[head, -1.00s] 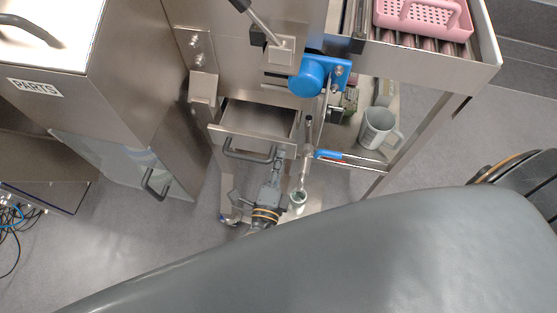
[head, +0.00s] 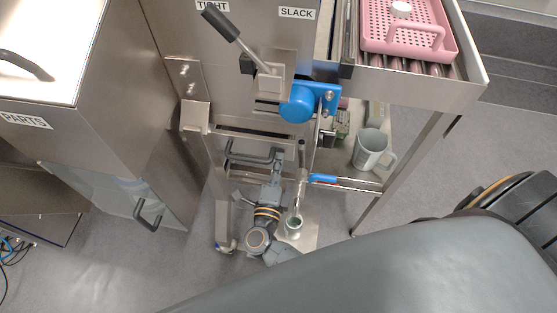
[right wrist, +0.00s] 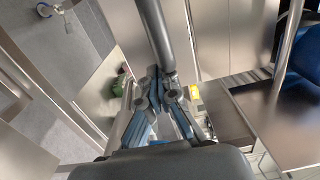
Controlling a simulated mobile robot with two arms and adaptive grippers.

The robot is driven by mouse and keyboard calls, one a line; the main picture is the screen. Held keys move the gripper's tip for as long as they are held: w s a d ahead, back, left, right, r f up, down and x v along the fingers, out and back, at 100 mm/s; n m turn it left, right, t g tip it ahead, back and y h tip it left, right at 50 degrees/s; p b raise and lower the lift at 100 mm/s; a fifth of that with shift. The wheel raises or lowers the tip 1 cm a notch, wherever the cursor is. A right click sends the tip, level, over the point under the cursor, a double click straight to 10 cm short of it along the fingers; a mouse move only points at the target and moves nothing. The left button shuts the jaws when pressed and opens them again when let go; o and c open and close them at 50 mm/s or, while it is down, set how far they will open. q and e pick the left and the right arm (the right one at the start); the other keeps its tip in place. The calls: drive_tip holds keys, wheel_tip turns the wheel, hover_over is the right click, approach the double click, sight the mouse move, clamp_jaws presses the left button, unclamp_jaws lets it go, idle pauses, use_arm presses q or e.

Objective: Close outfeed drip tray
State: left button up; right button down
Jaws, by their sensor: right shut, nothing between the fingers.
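The drip tray is a steel drawer (head: 228,137) low in the machine, in the middle of the head view. Only a narrow strip of its inside shows, so it stands mostly in. Its dark bar handle (head: 245,158) is on the front; a dark bar, apparently this handle (right wrist: 155,35), also crosses the top of the right wrist view. My right gripper (head: 278,158) is at the right end of the handle. In the right wrist view its fingers (right wrist: 163,90) are shut, empty, close against the bar; contact is hard to tell. My left gripper is not in view.
A blue motor (head: 298,104) and a lever (head: 222,22) are above the drawer. A grey mug (head: 370,150) stands on a shelf to the right, and a pink basket (head: 405,35) lies on the rollers. A parts cabinet (head: 110,130) is at left.

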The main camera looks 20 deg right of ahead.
drive_tip(key=v, duration=1.1)
drive_tip(key=shift+s, duration=0.15)
drive_tip(key=shift+a+f, duration=0.15)
drive_tip(key=shift+a, duration=0.05)
